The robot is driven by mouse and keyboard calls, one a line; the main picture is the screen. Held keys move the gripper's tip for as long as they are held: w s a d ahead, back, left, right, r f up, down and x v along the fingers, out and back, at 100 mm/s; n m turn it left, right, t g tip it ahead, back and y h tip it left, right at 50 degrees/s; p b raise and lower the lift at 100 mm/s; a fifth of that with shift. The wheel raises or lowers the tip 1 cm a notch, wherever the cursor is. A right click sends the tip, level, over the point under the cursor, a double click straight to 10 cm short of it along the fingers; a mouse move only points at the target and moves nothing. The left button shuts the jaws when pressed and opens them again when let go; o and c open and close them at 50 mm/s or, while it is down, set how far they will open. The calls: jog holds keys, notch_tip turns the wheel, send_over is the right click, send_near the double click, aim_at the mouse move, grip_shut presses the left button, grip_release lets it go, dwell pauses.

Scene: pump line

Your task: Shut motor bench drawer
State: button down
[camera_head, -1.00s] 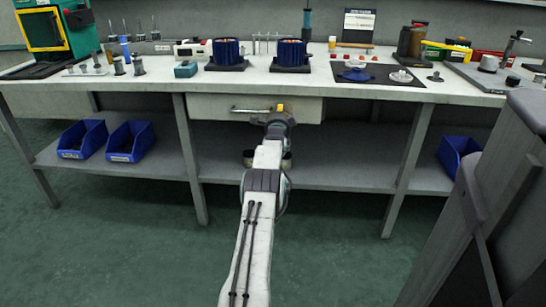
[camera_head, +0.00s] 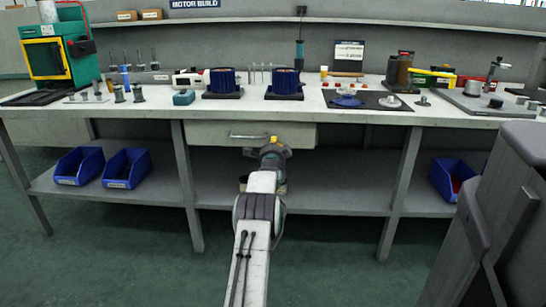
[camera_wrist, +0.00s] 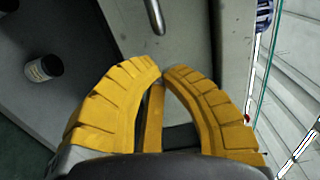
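The motor bench drawer (camera_head: 218,133) is a pale flat front under the middle of the bench top, with a metal bar handle (camera_head: 247,136). I cannot tell how far it stands out. My gripper (camera_head: 273,143) is in front of the drawer front, just right of and slightly below the handle. In the wrist view, its yellow fingers (camera_wrist: 163,70) meet at the tips with nothing between them. The drawer front (camera_wrist: 185,40) lies just beyond the tips, and the handle (camera_wrist: 155,14) ends above them. Contact with the drawer front cannot be told.
The bench top (camera_head: 370,117) holds blue motor housings and tools. Blue bins (camera_head: 126,168) stand on the lower shelf (camera_head: 330,200). A dark can (camera_wrist: 44,68) is on the shelf beneath. A large grey structure (camera_head: 490,220) fills the right foreground. The green floor in front is open.

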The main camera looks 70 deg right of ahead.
jog(key=p+v, duration=0.1)
jog(key=v, duration=0.7)
jog(key=shift+a, duration=0.35)
jog(key=shift+s, duration=0.15)
